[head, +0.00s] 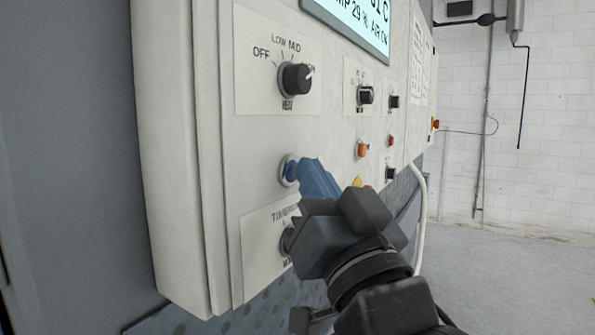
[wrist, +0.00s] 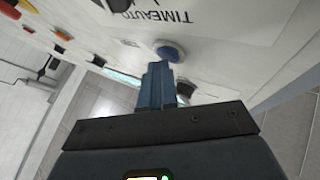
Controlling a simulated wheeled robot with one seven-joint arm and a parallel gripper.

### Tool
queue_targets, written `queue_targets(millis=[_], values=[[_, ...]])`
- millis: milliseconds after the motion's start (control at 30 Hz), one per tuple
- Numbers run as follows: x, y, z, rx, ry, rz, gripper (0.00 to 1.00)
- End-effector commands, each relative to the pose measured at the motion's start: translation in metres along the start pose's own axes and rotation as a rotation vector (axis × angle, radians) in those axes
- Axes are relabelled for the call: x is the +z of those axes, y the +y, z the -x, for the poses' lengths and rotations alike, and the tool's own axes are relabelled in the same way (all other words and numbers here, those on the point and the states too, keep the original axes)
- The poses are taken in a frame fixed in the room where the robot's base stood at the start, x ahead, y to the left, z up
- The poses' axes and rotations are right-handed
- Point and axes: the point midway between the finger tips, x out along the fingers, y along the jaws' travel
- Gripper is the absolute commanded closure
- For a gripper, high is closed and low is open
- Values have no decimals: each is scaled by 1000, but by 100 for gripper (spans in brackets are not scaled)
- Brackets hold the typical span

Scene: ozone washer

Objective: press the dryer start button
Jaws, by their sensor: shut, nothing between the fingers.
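A round blue button (wrist: 170,50) with a pale rim is on the white control panel (wrist: 225,50) in the wrist view. In the head view its metal rim (head: 286,168) shows at the left of my fingertips, and the button's face is mostly hidden behind them. It carries no label that I can read. My gripper (head: 306,172) has blue fingers, shut and empty, pointing at the button. In the wrist view the fingertips (wrist: 158,66) are right at the button's edge; I cannot tell whether they touch it.
A black heat knob (head: 296,78) sits above the button, and a timer knob (head: 287,240) is just below, partly behind my gripper. Smaller knobs, an orange button (head: 362,150) and a red one (head: 391,140) are to the right. A display (head: 352,22) is above. Open floor (head: 500,260) lies right.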

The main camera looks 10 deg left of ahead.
Motion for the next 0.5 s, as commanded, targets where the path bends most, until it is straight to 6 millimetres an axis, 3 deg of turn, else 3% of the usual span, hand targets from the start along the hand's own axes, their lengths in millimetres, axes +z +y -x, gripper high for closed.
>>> queue_targets(millis=[500], values=[[-9,9,13,0,-1,0,100]])
